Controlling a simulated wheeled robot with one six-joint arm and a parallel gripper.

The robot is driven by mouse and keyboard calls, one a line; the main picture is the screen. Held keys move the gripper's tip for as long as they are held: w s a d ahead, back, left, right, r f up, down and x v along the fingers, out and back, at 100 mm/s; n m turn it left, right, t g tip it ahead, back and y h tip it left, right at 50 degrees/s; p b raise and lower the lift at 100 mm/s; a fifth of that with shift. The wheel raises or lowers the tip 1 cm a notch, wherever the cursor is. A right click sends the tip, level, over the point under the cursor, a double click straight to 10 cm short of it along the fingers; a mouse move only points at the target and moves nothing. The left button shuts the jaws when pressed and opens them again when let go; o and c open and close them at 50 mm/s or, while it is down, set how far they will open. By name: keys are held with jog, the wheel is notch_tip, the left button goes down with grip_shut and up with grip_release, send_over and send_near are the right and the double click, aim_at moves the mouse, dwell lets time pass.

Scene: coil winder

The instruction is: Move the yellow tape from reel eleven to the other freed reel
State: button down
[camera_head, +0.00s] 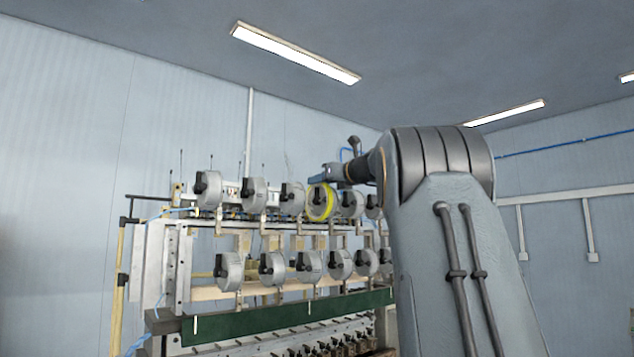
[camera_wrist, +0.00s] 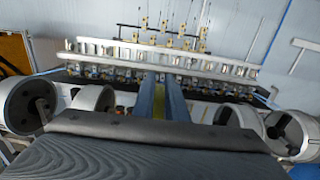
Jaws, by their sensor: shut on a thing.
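The yellow tape (camera_head: 331,203) shows as a ring at the fourth reel from the left in the upper row. Whether it sits fully on that reel or stands slightly off it, I cannot tell. My gripper (camera_head: 322,178) comes in from the right and is at the top of the ring. In the wrist view my gripper (camera_wrist: 160,100) is shut on the yellow tape (camera_wrist: 159,104), a thin strip between the two blue-grey fingers. The rest of the tape is hidden there. No reel numbers are readable.
Grey reels with black knobs stand in two rows; the upper-left one (camera_head: 209,190) and lower-left one (camera_head: 229,271) look bare. In the wrist view, reels (camera_wrist: 288,133) flank my fingers closely on both sides. A green beam (camera_head: 255,318) runs below the rows.

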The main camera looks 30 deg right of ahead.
jog(key=shift+d, duration=0.65)
jog(key=c, duration=2)
grip_release()
jog(key=shift+c, duration=0.2)
jog(key=shift+s+d+r+b, duration=0.15)
jog(key=shift+s+b, duration=0.15)
jog(key=shift+s, duration=1.2)
jog(key=shift+s+d+r+b, duration=0.15)
jog(key=shift+s+b, duration=0.15)
jog(key=shift+s, duration=1.15)
jog(key=shift+a, duration=0.1)
